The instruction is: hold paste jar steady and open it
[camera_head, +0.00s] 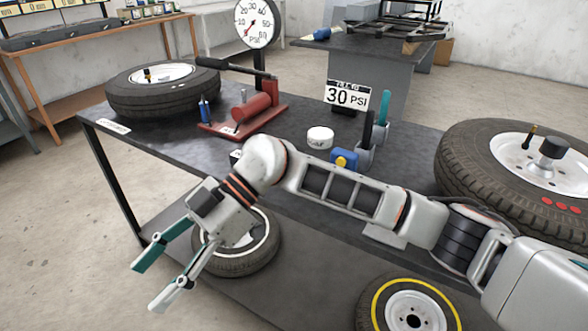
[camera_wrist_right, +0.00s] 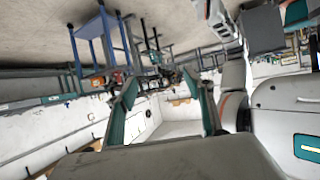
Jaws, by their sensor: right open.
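The paste jar (camera_head: 320,137) is a small white round jar with its lid on. It stands upright on the dark workbench top, near the middle of the head view. My right gripper (camera_head: 149,284) is open and empty. It hangs in front of the bench's front edge, left of the jar and well apart from it. Its two spread fingers also show in the right wrist view (camera_wrist_right: 160,85), with nothing between them. My left gripper is not seen. I cannot make out the jar in the right wrist view.
A red pump (camera_head: 250,112), a "30 PSI" sign (camera_head: 347,96), a blue-and-yellow item (camera_head: 344,160) and a tool holder (camera_head: 371,150) stand around the jar. Tires lie at the bench's left (camera_head: 165,98) and right (camera_head: 470,150). My right arm crosses the bench front.

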